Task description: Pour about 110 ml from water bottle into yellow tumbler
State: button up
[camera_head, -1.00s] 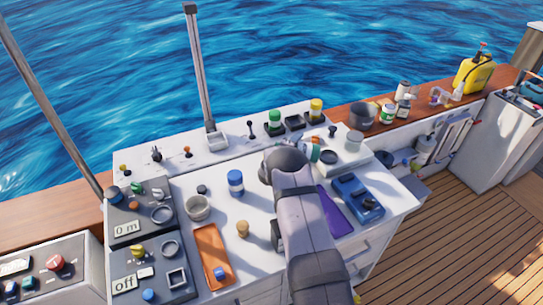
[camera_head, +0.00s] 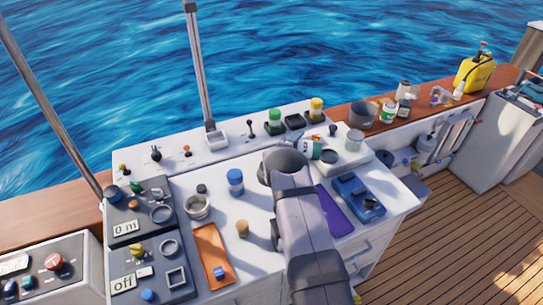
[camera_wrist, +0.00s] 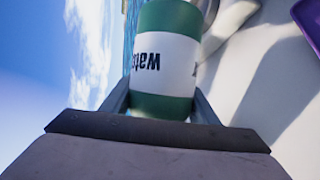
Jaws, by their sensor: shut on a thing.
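The water bottle (camera_wrist: 168,60), green with a white label, is between the fingers of my gripper (camera_wrist: 160,103) in the wrist view. My gripper is shut on it. In the head view the bottle (camera_head: 309,150) shows just right of my wrist, above the right part of the white counter. Its mouth is hidden or too small to make out. A small yellow cup-like thing (camera_head: 316,106) stands on the back ledge; I cannot tell if it is the yellow tumbler. No water stream shows.
A white raised block (camera_head: 345,162) stands at the right. A green-topped thing (camera_head: 274,118) is on the back ledge.

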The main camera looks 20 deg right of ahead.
jog(key=shift+s+d, duration=0.1)
jog(key=shift+d, duration=0.05)
jog(key=shift+d, duration=0.1)
dwell(0.9)
jog(key=shift+r+n+h+b, duration=0.35)
jog(key=shift+n+h+b, duration=0.05)
jog(key=shift+n, duration=0.2)
dwell(1.1)
jog(key=shift+s+f+m, duration=0.1)
jog(key=shift+f+m, duration=0.1)
jog(key=shift+m, duration=0.1)
jog(key=shift+r+m+y+p, duration=0.4)
jog(key=shift+m+y+p, duration=0.1)
jog(key=shift+p, duration=0.5)
jog(key=f, duration=0.1)
jog(key=f+m+y+b, duration=0.1)
jog(key=f, duration=0.1)
jog(key=shift+s+d+f+m+b, duration=0.25)
jog(key=shift+d+f+m+b, duration=0.05)
jog(key=shift+f+b, duration=0.1)
jog(key=shift+w, duration=0.1)
